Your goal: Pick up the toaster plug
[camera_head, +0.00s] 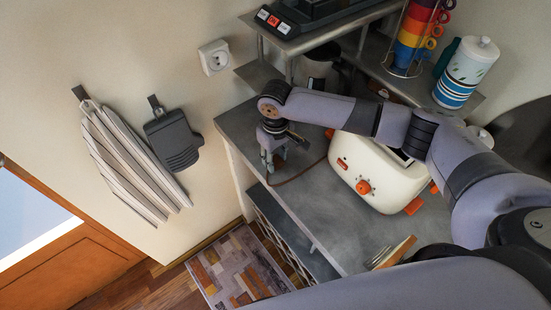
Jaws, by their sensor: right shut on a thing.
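The cream toaster (375,172) with orange knobs stands on the grey counter (325,210). Its dark cord (303,176) curves left across the counter to my right gripper (271,164). My right gripper points down at the counter's left end, close to the wall. It is shut on the toaster plug, which is small, dark and mostly hidden by the fingers. I cannot tell whether the plug touches the counter. My left gripper is not in view.
A white wall socket (214,57) is above and left of my right gripper. A shelf (327,32) overhangs the back of the counter. Coloured cups (413,38) and a striped canister (466,72) stand at right. A striped cloth (128,158) and a dark dustpan (173,140) hang on the wall.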

